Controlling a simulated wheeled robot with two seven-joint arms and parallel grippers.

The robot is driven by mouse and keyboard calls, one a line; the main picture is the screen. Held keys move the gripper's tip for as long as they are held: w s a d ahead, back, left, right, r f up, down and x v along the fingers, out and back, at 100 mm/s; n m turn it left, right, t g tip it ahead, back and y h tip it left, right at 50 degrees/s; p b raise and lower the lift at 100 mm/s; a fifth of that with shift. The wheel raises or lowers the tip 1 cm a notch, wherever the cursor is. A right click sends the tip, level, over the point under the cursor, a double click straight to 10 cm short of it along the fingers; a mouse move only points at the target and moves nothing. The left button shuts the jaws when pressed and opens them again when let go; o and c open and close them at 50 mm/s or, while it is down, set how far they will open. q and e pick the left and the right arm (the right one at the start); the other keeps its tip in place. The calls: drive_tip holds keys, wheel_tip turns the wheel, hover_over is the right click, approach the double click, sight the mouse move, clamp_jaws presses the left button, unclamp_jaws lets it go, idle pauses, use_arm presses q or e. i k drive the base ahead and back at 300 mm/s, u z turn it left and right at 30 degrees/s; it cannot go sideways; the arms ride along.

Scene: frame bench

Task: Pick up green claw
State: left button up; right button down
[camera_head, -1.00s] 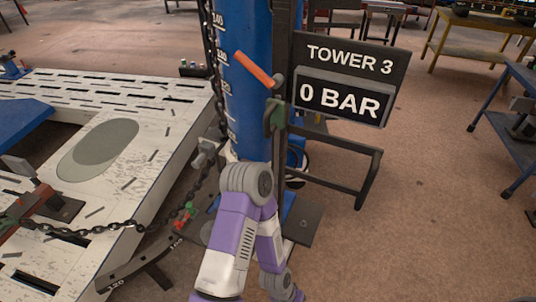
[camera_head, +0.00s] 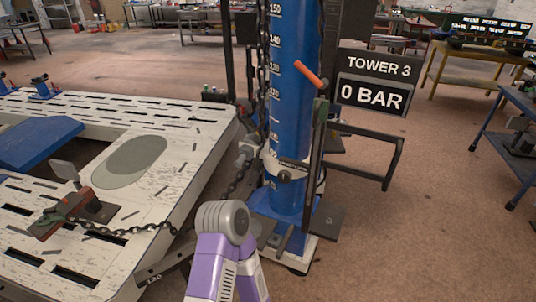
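A clamp with dark red and green parts (camera_head: 50,221) sits on the left part of the white frame bench, at the end of a dark chain (camera_head: 130,231). A small green part (camera_head: 319,110) also shows on the upright post beside the blue tower, just below an orange bar (camera_head: 307,73). I cannot tell for sure which of these is the green claw. One of my arms, purple and white with a grey joint, rises at the bottom middle. Neither of my grippers shows.
The white frame bench (camera_head: 180,133) fills the left. The blue tower (camera_head: 290,150) stands in the middle with a "TOWER 3, 0 BAR" sign (camera_head: 375,82) at its right. A blue table (camera_head: 505,150) stands at the far right. The floor (camera_head: 420,230) at right is clear.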

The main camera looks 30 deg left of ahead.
sight(51, 219)
drive_tip(key=u, duration=0.75)
drive_tip(key=i, duration=1)
drive_tip(key=k, duration=0.5)
drive_tip(key=u, duration=3.35)
drive_tip(key=k, duration=0.95)
drive_tip(key=z, duration=1)
drive_tip(key=i, duration=1)
